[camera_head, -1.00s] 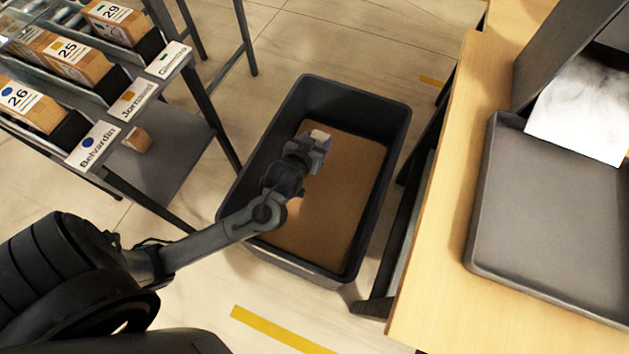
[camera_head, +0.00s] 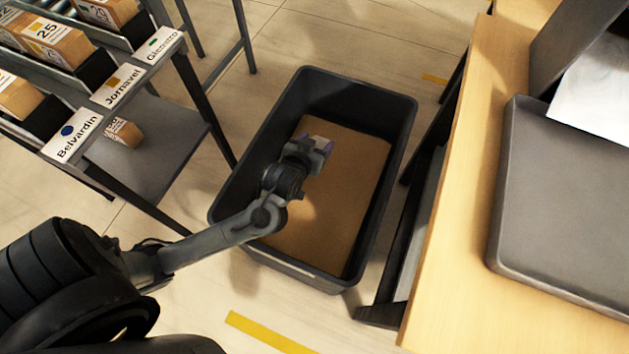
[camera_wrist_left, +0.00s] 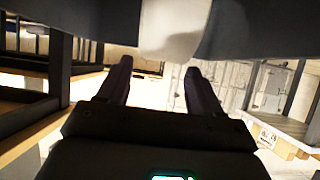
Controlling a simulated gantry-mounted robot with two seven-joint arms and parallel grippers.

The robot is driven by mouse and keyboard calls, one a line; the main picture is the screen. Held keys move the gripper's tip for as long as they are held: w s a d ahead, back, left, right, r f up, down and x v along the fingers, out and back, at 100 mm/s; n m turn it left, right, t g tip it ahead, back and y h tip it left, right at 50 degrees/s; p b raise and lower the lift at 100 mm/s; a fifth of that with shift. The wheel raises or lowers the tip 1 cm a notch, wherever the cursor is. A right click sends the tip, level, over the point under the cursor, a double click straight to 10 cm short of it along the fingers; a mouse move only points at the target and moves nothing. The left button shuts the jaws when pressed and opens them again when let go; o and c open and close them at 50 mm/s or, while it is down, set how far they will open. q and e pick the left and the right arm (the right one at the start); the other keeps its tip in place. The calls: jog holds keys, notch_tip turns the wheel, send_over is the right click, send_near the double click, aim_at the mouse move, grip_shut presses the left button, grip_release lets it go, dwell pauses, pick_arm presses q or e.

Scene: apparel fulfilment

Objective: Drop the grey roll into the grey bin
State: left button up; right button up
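The grey bin (camera_head: 378,225) stands on the floor in the middle of the head view, with a flat brown bottom. My left gripper (camera_head: 310,150) reaches over its inside. A small pale, purplish object (camera_head: 320,143), possibly the grey roll, shows at the gripper's end; I cannot tell whether it touches the gripper. In the left wrist view the two fingers (camera_wrist_left: 158,65) are apart with an open gap between them. A blurred grey shape with a whitish middle (camera_wrist_left: 170,35) crosses the top beyond the fingertips. My right gripper is not in view.
A shelf rack (camera_head: 150,150) with labelled boxes stands left of the bin. A wooden table (camera_head: 455,230) with a grey tray (camera_head: 545,200) and white sheet (camera_head: 595,95) stands to the right. A yellow floor strip (camera_head: 268,332) lies in front.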

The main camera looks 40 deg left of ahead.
pick_arm(q)
jog(key=o, duration=0.3)
jog(key=shift+o, duration=0.2)
jog(key=shift+s+d+r+p, duration=0.15)
jog(key=shift+s+r+p, duration=0.25)
jog(key=shift+p, duration=0.1)
jog(key=p+v, duration=0.6)
jog(key=v, duration=0.3)
jog(key=shift+s, duration=0.4)
jog(key=shift+d, duration=0.1)
